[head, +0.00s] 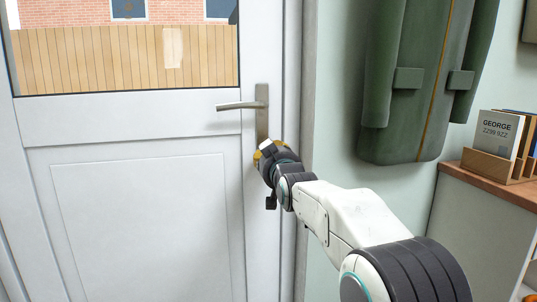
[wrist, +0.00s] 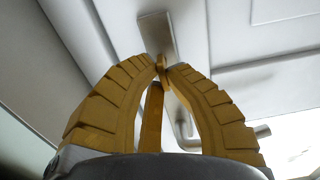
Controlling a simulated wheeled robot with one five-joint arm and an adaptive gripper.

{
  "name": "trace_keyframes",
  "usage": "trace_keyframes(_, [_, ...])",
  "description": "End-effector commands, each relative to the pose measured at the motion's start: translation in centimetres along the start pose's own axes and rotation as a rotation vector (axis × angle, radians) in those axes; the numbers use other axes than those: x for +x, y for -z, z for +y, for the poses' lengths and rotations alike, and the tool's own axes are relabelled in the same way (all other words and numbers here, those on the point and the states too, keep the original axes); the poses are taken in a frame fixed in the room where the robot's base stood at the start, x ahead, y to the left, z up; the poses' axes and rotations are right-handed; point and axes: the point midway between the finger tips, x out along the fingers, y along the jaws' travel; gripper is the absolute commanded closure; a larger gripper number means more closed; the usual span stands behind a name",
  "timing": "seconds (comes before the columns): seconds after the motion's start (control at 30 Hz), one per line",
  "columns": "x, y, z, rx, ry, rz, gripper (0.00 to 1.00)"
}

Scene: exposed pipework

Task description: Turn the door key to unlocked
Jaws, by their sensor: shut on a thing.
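The white door (head: 140,220) is shut and carries a tall metal lock plate (head: 262,115) with a lever handle (head: 237,105) pointing left. My gripper (head: 264,153) is at the lower end of this plate, below the lever, and hides the keyhole in the head view. In the wrist view my gripper's yellow fingers (wrist: 163,65) close together at their tips on the small brownish key (wrist: 161,60), in front of the plate (wrist: 155,33). Most of the key is hidden, so its turn angle cannot be told. The lever also shows in the wrist view (wrist: 262,131).
A green padded case (head: 410,85) hangs on the wall right of the door frame. A wooden-topped cabinet (head: 490,190) with a letter rack (head: 500,160) stands at the right. The door's window (head: 120,45) shows a fence outside. The space left of my gripper is clear.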

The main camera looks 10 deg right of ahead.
Motion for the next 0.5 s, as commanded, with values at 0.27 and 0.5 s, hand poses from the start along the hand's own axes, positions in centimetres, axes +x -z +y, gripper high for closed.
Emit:
trace_keyframes(0.27, [0.01,-0.04,-0.16,-0.001,0.003,-0.001,1.0])
trace_keyframes(0.5, [0.01,-0.02,-0.1,0.0,0.002,0.0,0.67])
